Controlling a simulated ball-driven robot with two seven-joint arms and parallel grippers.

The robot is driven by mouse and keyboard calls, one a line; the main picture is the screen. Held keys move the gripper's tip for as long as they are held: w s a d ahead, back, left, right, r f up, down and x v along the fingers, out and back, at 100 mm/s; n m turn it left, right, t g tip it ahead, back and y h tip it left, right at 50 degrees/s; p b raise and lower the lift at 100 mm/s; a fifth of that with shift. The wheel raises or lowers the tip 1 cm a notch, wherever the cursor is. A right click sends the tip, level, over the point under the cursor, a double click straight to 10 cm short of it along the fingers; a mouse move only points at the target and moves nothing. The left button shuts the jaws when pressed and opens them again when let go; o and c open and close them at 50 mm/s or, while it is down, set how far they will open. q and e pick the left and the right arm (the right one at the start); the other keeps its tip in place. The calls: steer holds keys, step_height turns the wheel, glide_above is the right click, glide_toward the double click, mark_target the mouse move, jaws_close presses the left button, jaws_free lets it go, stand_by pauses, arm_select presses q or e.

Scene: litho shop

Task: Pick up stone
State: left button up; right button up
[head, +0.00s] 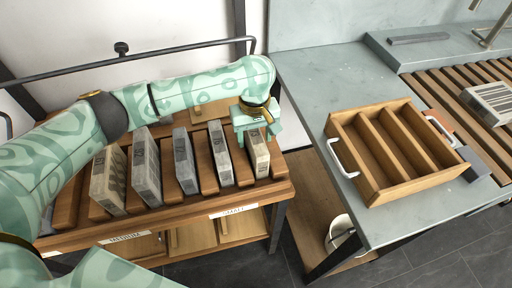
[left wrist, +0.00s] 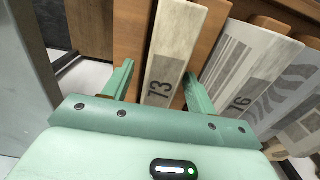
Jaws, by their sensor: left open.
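Several flat litho stones stand upright in slots of a wooden rack (head: 175,213). The rightmost stone (head: 260,158), beige, is marked 13 in the left wrist view (left wrist: 172,50). My left gripper (head: 254,130) is over this stone from above. In the left wrist view its two green fingers (left wrist: 158,88) are spread, one on each side of the stone, with a gap on the left side. The right finger is close to the stone; I cannot tell whether it touches. My right gripper is not in view.
A wooden tray (head: 335,128) with empty compartments and white handles stands on the grey table (head: 310,85) at the right. A slatted bench (head: 450,95) holds another stone (head: 490,100). A white bucket (head: 340,230) is under the table. A dark rail (head: 120,60) runs behind the rack.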

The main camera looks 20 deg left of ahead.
arm_select(q)
steer(key=shift+r, duration=0.2)
steer(key=c, duration=0.3)
jaws_close()
stand_by(0.8)
